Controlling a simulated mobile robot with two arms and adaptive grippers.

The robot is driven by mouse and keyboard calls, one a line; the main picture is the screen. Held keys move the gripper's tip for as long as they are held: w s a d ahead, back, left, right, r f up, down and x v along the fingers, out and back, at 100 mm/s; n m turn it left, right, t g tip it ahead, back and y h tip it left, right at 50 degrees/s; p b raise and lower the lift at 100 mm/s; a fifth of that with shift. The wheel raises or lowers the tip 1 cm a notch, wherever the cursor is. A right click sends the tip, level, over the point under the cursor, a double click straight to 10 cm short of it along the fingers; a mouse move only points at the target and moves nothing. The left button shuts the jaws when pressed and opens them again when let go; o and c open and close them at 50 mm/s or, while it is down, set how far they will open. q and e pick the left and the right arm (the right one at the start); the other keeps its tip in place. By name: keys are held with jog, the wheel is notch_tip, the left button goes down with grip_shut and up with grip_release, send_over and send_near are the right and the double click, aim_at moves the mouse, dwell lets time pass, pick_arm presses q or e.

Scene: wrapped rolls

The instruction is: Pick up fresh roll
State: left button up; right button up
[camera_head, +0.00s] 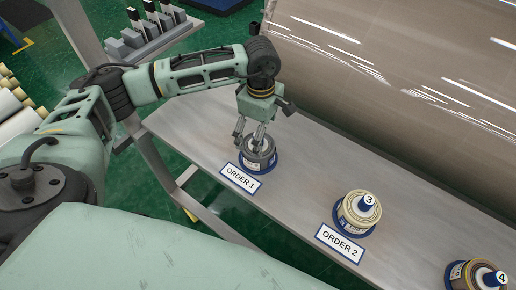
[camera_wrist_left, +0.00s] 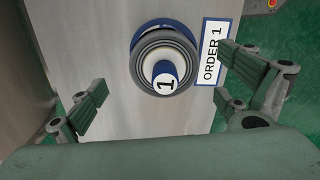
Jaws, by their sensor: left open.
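My left gripper (camera_head: 256,138) is open above the grey roll (camera_head: 260,152) at the ORDER 1 label (camera_head: 240,179). In the left wrist view the open left gripper (camera_wrist_left: 160,92) has its fingers wide apart, and the roll (camera_wrist_left: 166,44), with a blue core marked 1, lies between and beyond them, nearer the top. I see no contact in that view. A cream roll (camera_head: 358,213) marked 3 stands at the ORDER 2 label (camera_head: 340,244). A brown roll (camera_head: 473,275) marked 4 is at the lower right, partly cut off. My right gripper is not in view.
The rolls stand on a long grey table (camera_head: 300,190). A large brown wrapped surface (camera_head: 400,60) rises behind it. Grey blocks (camera_head: 135,38) sit on a rack at the upper left. Pale rolls (camera_head: 14,100) are stacked at the left edge. The table between the labelled rolls is clear.

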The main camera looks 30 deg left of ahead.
pick_arm(q)
jog(key=shift+a+f, duration=0.25)
jog(key=shift+f, duration=0.15)
jog(key=f+p, duration=0.1)
jog(key=f, duration=0.1)
jog(key=f+p, duration=0.1)
jog(key=f, duration=0.2)
jog(key=shift+s+f+p, duration=0.2)
jog(key=shift+f+p, duration=0.05)
jog(key=shift+p, duration=0.05)
jog(key=shift+f, duration=0.7)
jog(key=shift+c, duration=0.6)
jog(key=c, duration=1.1)
jog(key=shift+c, duration=0.7)
jog(key=shift+w+r, duration=0.1)
